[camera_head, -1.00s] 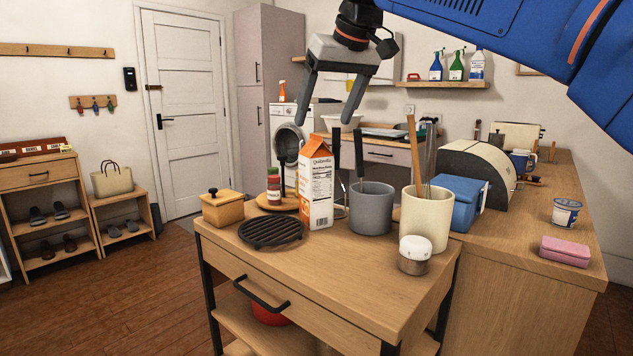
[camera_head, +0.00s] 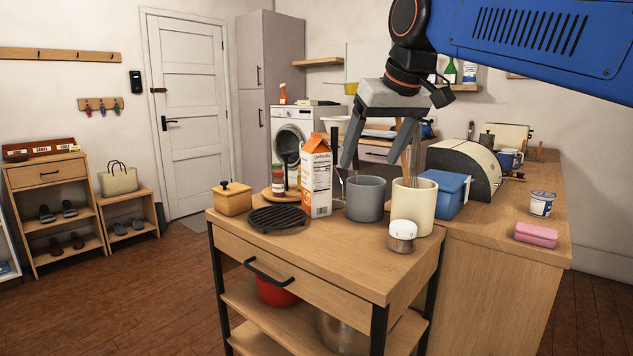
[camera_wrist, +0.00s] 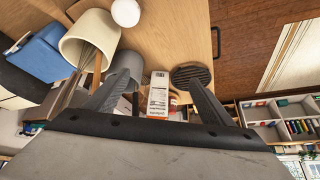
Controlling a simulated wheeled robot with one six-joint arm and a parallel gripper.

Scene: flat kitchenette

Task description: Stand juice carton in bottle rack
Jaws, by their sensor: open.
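The orange-and-white juice carton (camera_head: 317,184) stands upright on the wooden trolley top, between the black round trivet and the grey pot. It also shows in the wrist view (camera_wrist: 158,94), between the fingers in the picture. My gripper (camera_head: 372,165) is open and empty. In the head view it hangs above and to the right of the carton, in front of the area over the grey pot, and does not touch the carton. I cannot make out a bottle rack for certain; a thin metal wire shape (camera_head: 341,182) shows partly behind the carton.
The grey pot (camera_head: 366,200), cream utensil crock (camera_head: 412,210) and white-lidded jar (camera_head: 402,237) crowd the carton's right. The trolley's front strip (camera_head: 330,255) is clear.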

